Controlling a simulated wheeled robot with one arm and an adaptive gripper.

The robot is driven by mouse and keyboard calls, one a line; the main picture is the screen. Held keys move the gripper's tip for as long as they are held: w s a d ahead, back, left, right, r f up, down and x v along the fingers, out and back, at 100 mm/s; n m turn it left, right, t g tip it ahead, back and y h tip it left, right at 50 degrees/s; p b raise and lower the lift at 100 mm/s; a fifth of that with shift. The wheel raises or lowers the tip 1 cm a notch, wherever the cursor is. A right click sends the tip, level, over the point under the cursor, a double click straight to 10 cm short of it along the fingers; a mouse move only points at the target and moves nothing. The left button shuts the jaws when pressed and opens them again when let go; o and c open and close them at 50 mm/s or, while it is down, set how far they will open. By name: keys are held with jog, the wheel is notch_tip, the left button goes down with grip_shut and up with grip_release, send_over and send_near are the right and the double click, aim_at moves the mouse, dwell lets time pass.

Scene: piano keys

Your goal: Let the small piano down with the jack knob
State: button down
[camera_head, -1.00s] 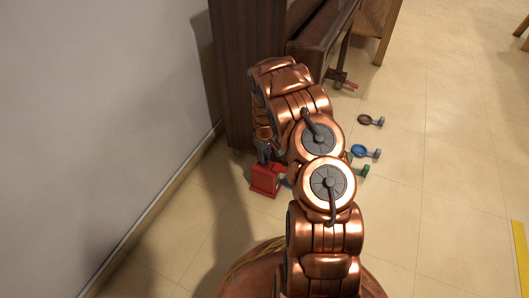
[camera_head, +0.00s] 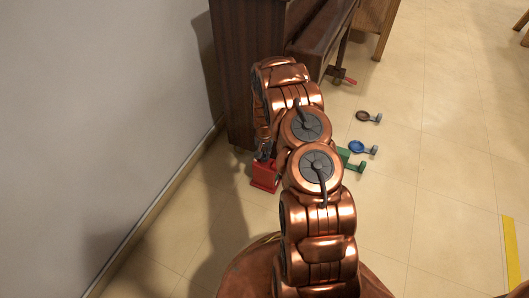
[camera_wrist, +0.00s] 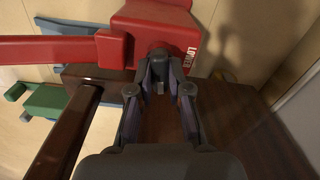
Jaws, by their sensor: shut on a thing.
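The small piano (camera_head: 236,85) is dark brown wood and stands against the wall at the top. Its dark side also shows in the wrist view (camera_wrist: 245,120). A red jack (camera_head: 264,174) sits on the floor at its near end. In the wrist view the jack's red body (camera_wrist: 155,20) bears the word LOWER, and a red bar (camera_wrist: 50,50) extends left. My gripper (camera_wrist: 160,75) is at the knob end of the jack, its fingers closed around the knob (camera_wrist: 158,56), which they largely hide. In the head view my arm partly covers the gripper (camera_head: 265,151) and jack.
A green piece (camera_head: 350,160), a blue round-headed piece (camera_head: 358,147) and a brown one (camera_head: 366,117) lie on the floor to the right. A wooden stool or chair (camera_head: 378,25) stands at the top. Open tiled floor lies right. The wall (camera_head: 100,110) is close on the left.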

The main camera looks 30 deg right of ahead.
aim_at(264, 154)
jog(key=shift+m+p, duration=0.3)
jog(key=shift+m, duration=0.8)
jog(key=c, duration=1.1)
grip_release()
notch_tip(264, 154, up, 12)
